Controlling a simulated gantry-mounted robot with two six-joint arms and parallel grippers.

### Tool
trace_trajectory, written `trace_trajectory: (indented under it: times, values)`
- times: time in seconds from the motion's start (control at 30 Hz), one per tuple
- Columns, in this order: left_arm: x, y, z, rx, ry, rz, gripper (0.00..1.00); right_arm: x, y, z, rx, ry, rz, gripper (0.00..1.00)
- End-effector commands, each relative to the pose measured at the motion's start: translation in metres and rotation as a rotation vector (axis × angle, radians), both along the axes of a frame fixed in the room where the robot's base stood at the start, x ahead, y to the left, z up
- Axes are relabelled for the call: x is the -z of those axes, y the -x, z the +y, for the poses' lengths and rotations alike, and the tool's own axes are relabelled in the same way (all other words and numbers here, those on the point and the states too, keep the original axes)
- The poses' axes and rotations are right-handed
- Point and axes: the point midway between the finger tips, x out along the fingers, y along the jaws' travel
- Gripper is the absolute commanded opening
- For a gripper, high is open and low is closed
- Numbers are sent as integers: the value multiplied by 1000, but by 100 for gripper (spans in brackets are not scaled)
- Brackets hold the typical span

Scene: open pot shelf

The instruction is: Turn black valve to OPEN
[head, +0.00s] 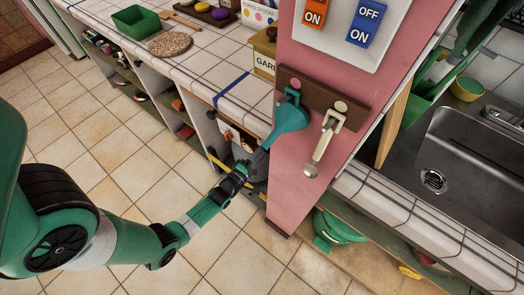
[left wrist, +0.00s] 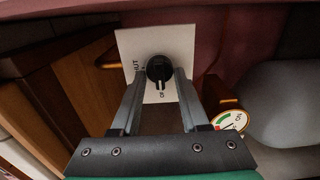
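In the left wrist view, the black valve (left wrist: 159,69) is a round knob on a white plate (left wrist: 132,42). The plate has a label ending in "UT" at its left and a partly hidden label starting with "O" below the knob. The knob's grip ridge points down in the picture, towards the "O" label. My left gripper (left wrist: 160,77) is open, with one finger on each side of the knob; contact is not clear. In the head view, my left gripper (head: 240,170) reaches under the counter beside the pink pillar (head: 283,195). The valve is hidden there. My right gripper is not in view.
A gauge (left wrist: 229,121) sits right of the plate in the wrist view, close to the right finger. In the head view, a teal scoop (head: 290,118) and a white-handled utensil (head: 322,148) hang on the pillar above my gripper. Open floor lies left of the counter.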

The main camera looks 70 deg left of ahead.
Motion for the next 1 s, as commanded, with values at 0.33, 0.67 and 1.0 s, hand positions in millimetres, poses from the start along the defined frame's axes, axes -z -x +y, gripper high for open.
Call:
trace_trajectory:
  times: [0.33, 0.67, 1.0]
  values:
    - [0, 0, 0, 0, -1, 1, 73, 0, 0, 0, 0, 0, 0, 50]
    - [-3, 28, -17, 0, 1, 4, 73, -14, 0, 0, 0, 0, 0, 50]
    - [-1, 91, -53, -2, 1, 3, 73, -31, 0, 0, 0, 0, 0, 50]
